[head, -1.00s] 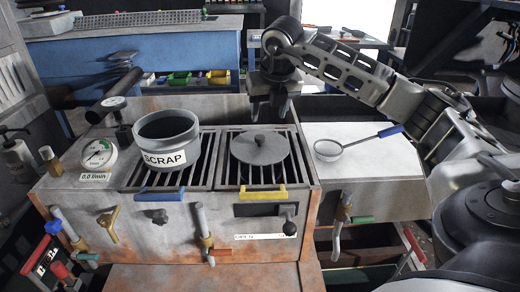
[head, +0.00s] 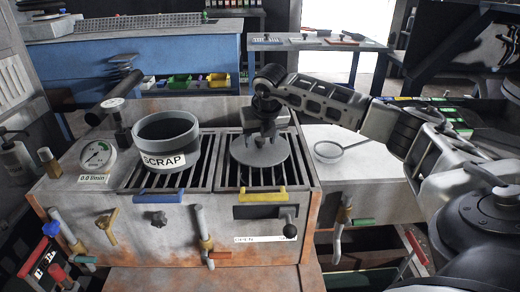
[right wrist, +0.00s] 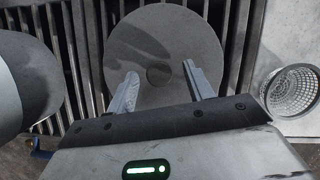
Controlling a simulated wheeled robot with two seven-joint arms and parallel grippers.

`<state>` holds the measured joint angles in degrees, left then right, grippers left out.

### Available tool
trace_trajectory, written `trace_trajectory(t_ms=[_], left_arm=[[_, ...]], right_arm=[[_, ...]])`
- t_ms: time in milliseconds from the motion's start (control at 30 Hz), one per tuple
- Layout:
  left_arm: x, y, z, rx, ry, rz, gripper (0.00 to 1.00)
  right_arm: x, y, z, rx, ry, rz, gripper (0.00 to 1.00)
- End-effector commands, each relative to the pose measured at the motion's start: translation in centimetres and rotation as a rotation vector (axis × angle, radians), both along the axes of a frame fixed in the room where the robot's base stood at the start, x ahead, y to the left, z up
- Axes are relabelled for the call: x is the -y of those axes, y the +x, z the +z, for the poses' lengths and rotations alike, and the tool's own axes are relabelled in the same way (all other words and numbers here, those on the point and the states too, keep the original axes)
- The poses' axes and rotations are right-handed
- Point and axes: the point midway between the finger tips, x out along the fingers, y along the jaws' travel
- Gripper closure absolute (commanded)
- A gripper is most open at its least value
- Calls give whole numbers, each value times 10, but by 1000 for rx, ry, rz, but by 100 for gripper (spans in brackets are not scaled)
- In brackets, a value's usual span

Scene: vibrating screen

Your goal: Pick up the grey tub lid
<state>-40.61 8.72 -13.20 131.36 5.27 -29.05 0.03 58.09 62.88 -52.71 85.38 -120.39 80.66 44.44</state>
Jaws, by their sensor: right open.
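The grey tub lid (head: 272,152) is a round disc with a knob on top, lying on the right-hand grate of the machine. In the right wrist view the lid (right wrist: 158,35) shows from above, with its round knob (right wrist: 158,74) between and a little beyond the finger tips. My right gripper (head: 261,138) is over the lid and hides the knob in the head view. In the right wrist view my right gripper (right wrist: 158,78) has its two fingers apart on either side of the knob, with nothing held. My left gripper is not in view.
A grey tub marked SCRAP (head: 167,142) stands on the left-hand grate, close to the lid. A sieve with a handle (head: 328,151) lies on the ledge to the right.

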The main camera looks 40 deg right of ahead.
Motion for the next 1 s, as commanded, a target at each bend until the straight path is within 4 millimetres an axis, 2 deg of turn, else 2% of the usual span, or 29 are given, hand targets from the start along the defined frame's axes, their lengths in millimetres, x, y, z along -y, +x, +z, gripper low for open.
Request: trace_trajectory(t_ms=[33,67,200,233,533,667,867,1000], left_arm=[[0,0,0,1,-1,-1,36],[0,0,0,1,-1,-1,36],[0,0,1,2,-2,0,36],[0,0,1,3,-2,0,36],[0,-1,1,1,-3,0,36],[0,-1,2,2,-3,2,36],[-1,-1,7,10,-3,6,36],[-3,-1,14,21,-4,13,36]], right_arm=[[0,0,0,0,0,0,48],[0,0,0,0,0,0,54],[0,0,0,-1,0,0,92],[0,0,0,-1,0,0,97],[0,0,2,1,1,-1,97],[0,0,8,1,1,-1,97],[-2,1,37,5,2,1,97],[-27,-5,64,5,1,7,97]])
